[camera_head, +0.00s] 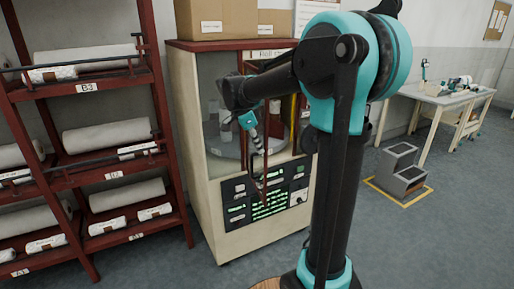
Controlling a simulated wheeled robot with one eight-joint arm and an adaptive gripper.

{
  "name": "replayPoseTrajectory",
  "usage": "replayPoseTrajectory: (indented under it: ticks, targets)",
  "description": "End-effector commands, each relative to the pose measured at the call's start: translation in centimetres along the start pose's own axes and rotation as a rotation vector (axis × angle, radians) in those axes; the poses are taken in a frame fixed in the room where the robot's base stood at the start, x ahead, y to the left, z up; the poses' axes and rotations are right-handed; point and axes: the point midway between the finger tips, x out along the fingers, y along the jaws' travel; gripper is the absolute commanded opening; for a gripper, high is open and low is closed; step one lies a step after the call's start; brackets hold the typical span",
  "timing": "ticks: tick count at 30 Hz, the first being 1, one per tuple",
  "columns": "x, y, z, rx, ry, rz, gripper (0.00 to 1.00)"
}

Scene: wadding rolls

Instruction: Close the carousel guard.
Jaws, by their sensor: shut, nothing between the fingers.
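The carousel cabinet (185,120) is cream with a dark red top edge and a sign that partly reads "Roll". Rolls (226,112) stand on a round platform inside its front opening. The carousel guard is hard to make out; my arm covers the opening's right part, where a red and yellow upright edge (293,120) shows. I cannot tell how far open the guard is. My gripper (263,185) is shut and empty, pointing down in front of the cabinet, by the lower opening and control panel. Whether it touches anything is unclear.
The control panel (240,217) with green lit labels is on the cabinet's lower front. Dark red shelves (165,150) with white rolls stand close at left. Boxes (215,18) sit on top of the cabinet. A grey step stool (400,170) and a table (445,97) stand at right; floor between is clear.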

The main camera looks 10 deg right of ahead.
Motion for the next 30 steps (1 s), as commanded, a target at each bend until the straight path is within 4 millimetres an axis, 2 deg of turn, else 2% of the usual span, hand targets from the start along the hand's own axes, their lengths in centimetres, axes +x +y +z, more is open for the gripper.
replayPoseTrajectory:
  ticks: [8,14,23,30]
  targets:
    - [0.2,0.1,-0.6,-0.018,0.0,-0.008,0.0]
    - [1.2,0.2,-3.0,-0.094,0.0,-0.039,0.0]
    - [3.9,-0.8,-9.8,-0.321,0.0,-0.13,0.0]
    - [6.2,-3.3,-15.6,-0.531,0.0,-0.215,0.0]
